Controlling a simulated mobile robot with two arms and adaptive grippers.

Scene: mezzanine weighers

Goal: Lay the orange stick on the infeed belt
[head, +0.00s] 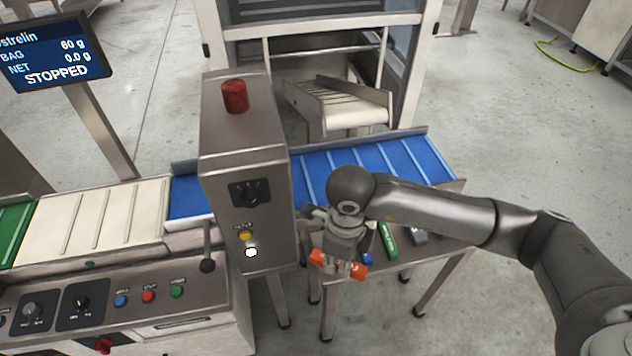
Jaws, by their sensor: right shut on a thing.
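My right gripper (341,255) points down and is shut on the orange stick (354,270), which lies crosswise in its jaws with both ends showing. The gripper hangs in front of the near edge of the blue belt (403,158), above the small side table. The blue belt has pale cross bars and carries nothing that I can see. I cannot tell from the picture which belt is the infeed belt. My left gripper is not in view.
A green stick (387,240) and a grey piece (417,236) lie on the side table (443,250). A steel box (245,180) with a red cap (235,96) stands over the blue belt. A cream belt (95,222) runs left. The screen (55,55) reads STOPPED.

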